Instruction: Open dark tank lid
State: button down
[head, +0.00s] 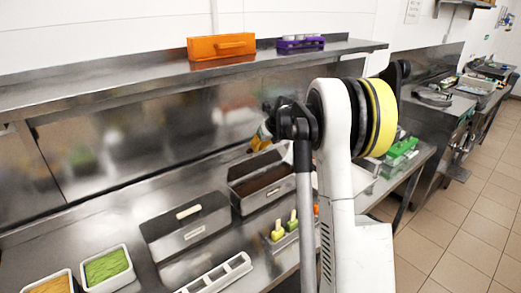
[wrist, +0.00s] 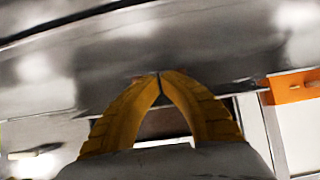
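Two grey metal tanks stand on the steel counter in the head view. The left tank (head: 187,236) has its lid (head: 180,219) down, with a pale handle on top and a label on its front. The right tank (head: 262,203) shows a dark brown interior or top; I cannot tell how its lid sits. My gripper (head: 259,138) is above and behind the right tank, mostly hidden by my arm. In the wrist view the yellow fingers of my gripper (wrist: 159,76) meet at their tips, with nothing visible held between them.
A steel shelf (head: 120,82) above holds an orange box (head: 221,46) and a purple rack (head: 300,42). Tubs of orange and green contents (head: 108,267) stand at front left. A white divided tray (head: 217,275) and green-topped items (head: 286,226) sit before the tanks.

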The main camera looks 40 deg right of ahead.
jog(key=shift+w, duration=0.3)
dwell(0.5)
